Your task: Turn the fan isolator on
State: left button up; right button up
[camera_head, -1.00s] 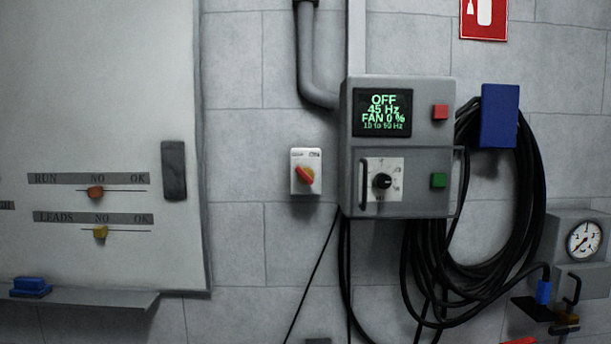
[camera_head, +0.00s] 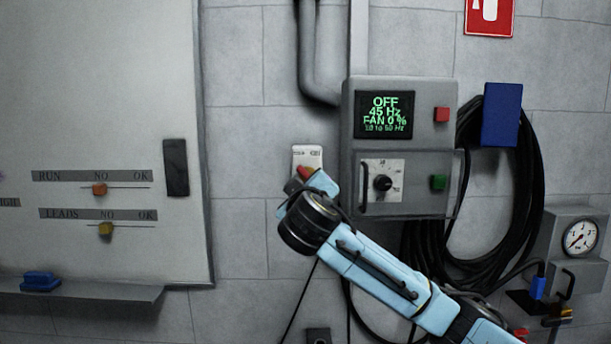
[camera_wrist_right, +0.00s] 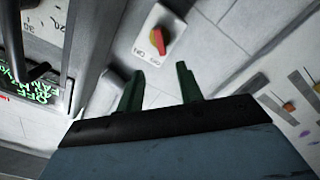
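The fan isolator is a small white wall box (camera_head: 307,155) with a red and yellow rotary knob, left of the grey control box. In the head view my right arm covers its lower part, and only a bit of the knob shows. In the right wrist view the isolator (camera_wrist_right: 146,50) shows whole, with its red knob (camera_wrist_right: 158,41) on a yellow base. My right gripper (camera_wrist_right: 160,84) has its two dark green fingers apart and empty, pointing towards the isolator with a gap left before it. Its fingertips are hidden in the head view. My left gripper is not in view.
The grey control box (camera_head: 352,125) stands out from the wall close right of the isolator, its display reading OFF, 45 Hz, FAN 0 %. Black cable coils (camera_head: 535,190) hang further right. A whiteboard (camera_head: 100,90) is at the left. Bare wall lies between it and the isolator.

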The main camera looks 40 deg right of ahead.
aim_at(305, 175)
jog(key=p+x, duration=0.3)
jog(key=x, duration=0.9)
jog(key=shift+w+d, duration=0.1)
jog(key=shift+w, duration=0.05)
jog(key=shift+c, duration=0.2)
grip_shut()
